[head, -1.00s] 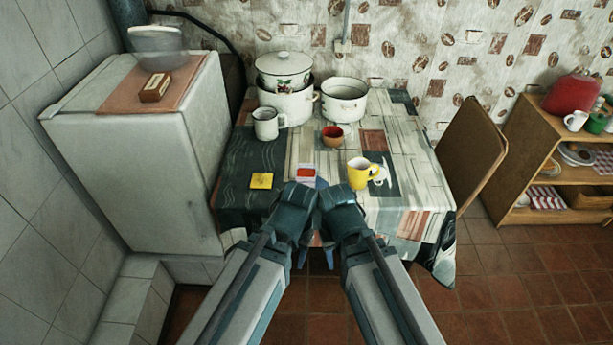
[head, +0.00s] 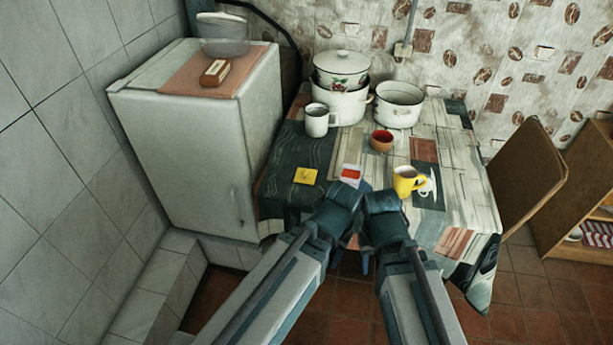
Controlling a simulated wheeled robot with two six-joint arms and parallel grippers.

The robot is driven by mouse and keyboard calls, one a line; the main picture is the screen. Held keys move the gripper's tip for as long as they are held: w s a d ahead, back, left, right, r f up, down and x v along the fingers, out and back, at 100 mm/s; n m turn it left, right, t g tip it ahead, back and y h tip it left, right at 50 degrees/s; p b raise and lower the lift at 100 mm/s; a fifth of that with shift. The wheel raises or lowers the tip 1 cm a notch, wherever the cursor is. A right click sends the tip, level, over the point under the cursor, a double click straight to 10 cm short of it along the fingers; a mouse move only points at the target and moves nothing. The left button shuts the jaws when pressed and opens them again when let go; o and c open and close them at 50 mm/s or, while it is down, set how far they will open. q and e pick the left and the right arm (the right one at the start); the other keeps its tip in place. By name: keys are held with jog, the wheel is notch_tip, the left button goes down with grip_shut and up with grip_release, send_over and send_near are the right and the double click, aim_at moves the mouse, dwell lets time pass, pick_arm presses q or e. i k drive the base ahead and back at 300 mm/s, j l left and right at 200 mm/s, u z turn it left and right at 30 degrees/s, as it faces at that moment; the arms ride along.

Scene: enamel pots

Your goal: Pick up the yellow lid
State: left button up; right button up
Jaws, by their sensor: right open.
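A small flat yellow square (head: 306,175) lies on the table's near left part; I cannot tell whether it is a lid. The only clear lid is a white one (head: 343,62) on the flowered pot (head: 342,79) at the back. A yellow mug (head: 406,182) stands near the front. My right gripper (head: 382,198) is in front of the table's near edge, below and left of the mug in the picture. My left gripper (head: 343,200) is close beside it, right of and below the yellow square. The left fingers are hard to make out. Neither gripper touches the square.
The table (head: 465,205) also holds a white pot (head: 398,105), a white mug (head: 317,122), a red-brown cup (head: 382,140) and a small red-and-white box (head: 351,174). A fridge (head: 195,150) stands on the left, a chair (head: 525,175) on the right.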

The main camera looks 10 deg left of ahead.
aim_at(303, 175)
jog(key=i+j+z, duration=0.15)
jog(key=j, duration=0.2)
jog(key=i+j+z, duration=0.35)
jog(key=j, duration=0.4)
jog(key=i, duration=0.1)
